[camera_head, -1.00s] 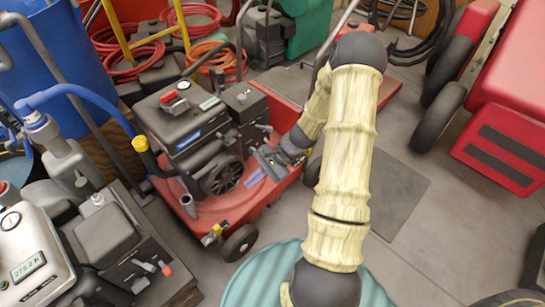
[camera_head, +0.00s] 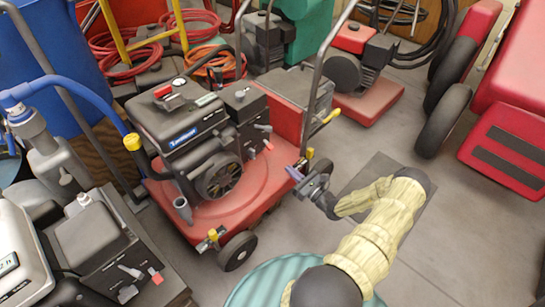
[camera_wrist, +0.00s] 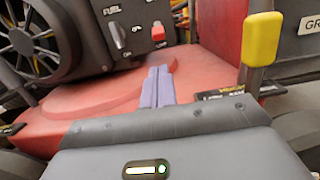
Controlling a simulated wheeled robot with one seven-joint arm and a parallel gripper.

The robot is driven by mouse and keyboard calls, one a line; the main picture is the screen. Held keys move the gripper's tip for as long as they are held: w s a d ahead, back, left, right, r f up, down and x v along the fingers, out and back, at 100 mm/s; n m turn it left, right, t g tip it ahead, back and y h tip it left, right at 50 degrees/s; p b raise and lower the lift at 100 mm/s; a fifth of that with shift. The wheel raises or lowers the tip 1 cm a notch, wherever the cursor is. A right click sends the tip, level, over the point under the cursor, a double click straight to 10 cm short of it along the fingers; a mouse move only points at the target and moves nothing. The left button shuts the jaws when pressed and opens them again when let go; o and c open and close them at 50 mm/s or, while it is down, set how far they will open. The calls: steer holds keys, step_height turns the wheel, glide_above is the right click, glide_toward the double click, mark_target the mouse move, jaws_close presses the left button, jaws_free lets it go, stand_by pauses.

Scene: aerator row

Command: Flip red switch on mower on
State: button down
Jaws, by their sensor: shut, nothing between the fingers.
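The mower (camera_head: 190,135) has a red deck and a black engine, and stands left of centre in the head view. A small red switch (camera_head: 268,144) is on the dark panel at the engine's right side. In the wrist view the red switch (camera_wrist: 157,31) is at top centre, beside a grey lever (camera_wrist: 117,33) under a "FUEL" label. My gripper (camera_head: 296,173) is at the right edge of the deck, apart from the switch. In the wrist view its pale purple fingers (camera_wrist: 158,72) are shut, empty, and pointing toward the panel just below the switch.
A yellow-tipped lever (camera_wrist: 262,38) stands close on the right in the wrist view. A similar grey machine with its own red switch (camera_head: 156,276) is at lower left. A teal drum (camera_head: 262,285) is in front. Grey floor (camera_head: 460,215) lies open to the right.

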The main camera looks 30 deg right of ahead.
mark_target(267, 144)
steer(key=shift+w+a, duration=0.1)
steer(key=shift+w, duration=0.05)
steer(key=b+x, duration=0.5)
steer(key=x, duration=0.4)
steer(key=shift+f, duration=0.1)
steer(key=shift+w+a, duration=0.1)
steer(key=shift+w, duration=0.3)
steer(key=shift+s+r, duration=0.1)
steer(key=shift+r, duration=0.2)
steer(key=shift+g+p, duration=0.3)
steer(key=shift+p, duration=0.45)
